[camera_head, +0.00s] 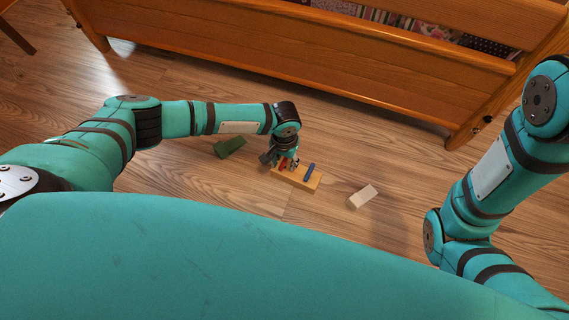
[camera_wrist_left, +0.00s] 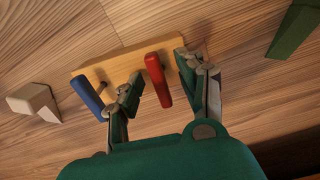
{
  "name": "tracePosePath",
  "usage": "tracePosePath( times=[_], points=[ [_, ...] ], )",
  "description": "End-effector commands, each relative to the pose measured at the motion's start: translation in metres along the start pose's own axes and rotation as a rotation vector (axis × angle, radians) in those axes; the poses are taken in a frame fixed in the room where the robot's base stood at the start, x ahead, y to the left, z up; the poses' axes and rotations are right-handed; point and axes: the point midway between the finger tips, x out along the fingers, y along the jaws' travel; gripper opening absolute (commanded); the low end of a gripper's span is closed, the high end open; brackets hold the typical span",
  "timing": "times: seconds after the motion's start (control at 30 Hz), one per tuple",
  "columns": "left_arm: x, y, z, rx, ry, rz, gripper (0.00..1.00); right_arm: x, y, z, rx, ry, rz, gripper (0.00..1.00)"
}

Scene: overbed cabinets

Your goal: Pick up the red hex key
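The red hex key (camera_wrist_left: 158,82) stands up from a light wooden block (camera_wrist_left: 105,66), with its red handle toward the camera in the left wrist view. A bit of red also shows at my gripper in the head view (camera_head: 283,162). My left gripper (camera_wrist_left: 159,70) is open, with one finger on each side of the red handle and gaps visible on both sides. In the head view my left gripper (camera_head: 279,160) is over the left end of the block (camera_head: 296,179). My right gripper is out of view; only the right arm shows.
A blue-handled key (camera_head: 309,170) stands in the same block, just outside one finger in the left wrist view (camera_wrist_left: 88,96). A green block (camera_head: 229,147) and a whitish block (camera_head: 362,197) lie on the wood floor. A wooden bed frame (camera_head: 300,50) stands behind.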

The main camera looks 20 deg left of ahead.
Motion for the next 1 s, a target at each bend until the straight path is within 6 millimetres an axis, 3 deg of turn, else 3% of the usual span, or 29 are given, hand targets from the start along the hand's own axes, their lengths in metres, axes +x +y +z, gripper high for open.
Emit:
tracePosePath(
  times=[0.17, 0.47, 1.0],
  points=[
    [-0.001, 0.0002, -0.0002, 0.0, 0.0, 0.0, 0.39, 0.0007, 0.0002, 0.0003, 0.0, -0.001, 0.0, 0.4],
    [-0.001, 0.0003, -0.0002, 0.0, 0.0, 0.0, 0.0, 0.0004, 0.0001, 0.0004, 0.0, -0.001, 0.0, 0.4],
    [-0.0028, -0.0011, -0.0001, -0.001, 0.0, -0.001, 0.0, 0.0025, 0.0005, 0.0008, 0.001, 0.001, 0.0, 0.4]
  ],
)
